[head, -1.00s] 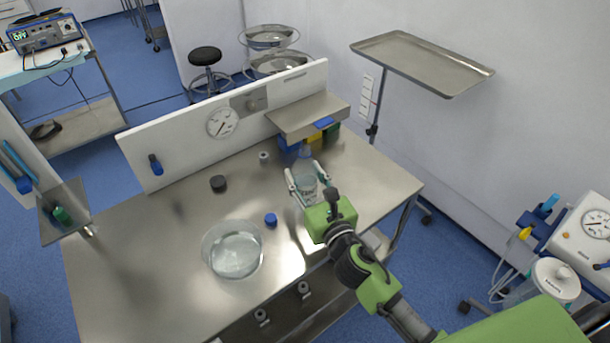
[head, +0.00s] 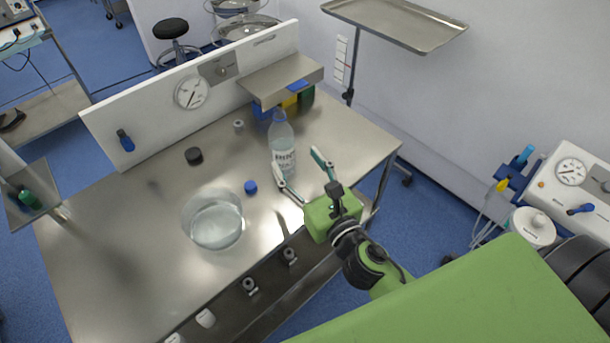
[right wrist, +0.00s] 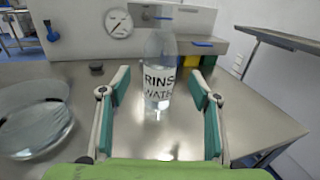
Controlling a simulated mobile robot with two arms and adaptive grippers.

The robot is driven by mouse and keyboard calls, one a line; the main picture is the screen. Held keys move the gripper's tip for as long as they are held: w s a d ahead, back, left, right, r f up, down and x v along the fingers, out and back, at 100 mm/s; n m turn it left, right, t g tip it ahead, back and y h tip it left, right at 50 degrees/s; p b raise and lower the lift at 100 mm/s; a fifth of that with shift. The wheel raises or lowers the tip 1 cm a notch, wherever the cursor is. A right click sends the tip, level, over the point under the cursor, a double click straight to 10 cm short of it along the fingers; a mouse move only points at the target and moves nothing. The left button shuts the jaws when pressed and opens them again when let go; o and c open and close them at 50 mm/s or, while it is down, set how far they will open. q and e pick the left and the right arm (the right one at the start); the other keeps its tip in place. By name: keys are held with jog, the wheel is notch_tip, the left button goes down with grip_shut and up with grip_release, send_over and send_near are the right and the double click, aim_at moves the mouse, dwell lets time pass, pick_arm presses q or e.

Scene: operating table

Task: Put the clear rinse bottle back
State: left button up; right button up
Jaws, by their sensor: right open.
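The clear rinse bottle (head: 282,146), with a dark-lettered label, stands upright on the steel table (head: 130,230), in front of the small raised shelf. In the right wrist view the bottle (right wrist: 160,75) stands ahead, centred between the fingers. My right gripper (head: 299,172) is open and empty, just in front of the bottle and apart from it. Its two teal-padded fingers (right wrist: 160,115) are spread wide in the right wrist view. My left gripper is not in view.
A glass bowl of clear liquid (head: 214,220) sits left of the gripper. A blue cap (head: 250,187), a black lid (head: 194,156) and a small grey piece (head: 239,126) lie nearby. The raised shelf (head: 281,78) has coloured boxes under it. The table's left part is clear.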

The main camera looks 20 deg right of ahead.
jog(key=s, duration=0.3)
jog(key=shift+d+b, duration=0.15)
jog(key=shift+b, duration=0.15)
jog(key=shift+s, duration=0.1)
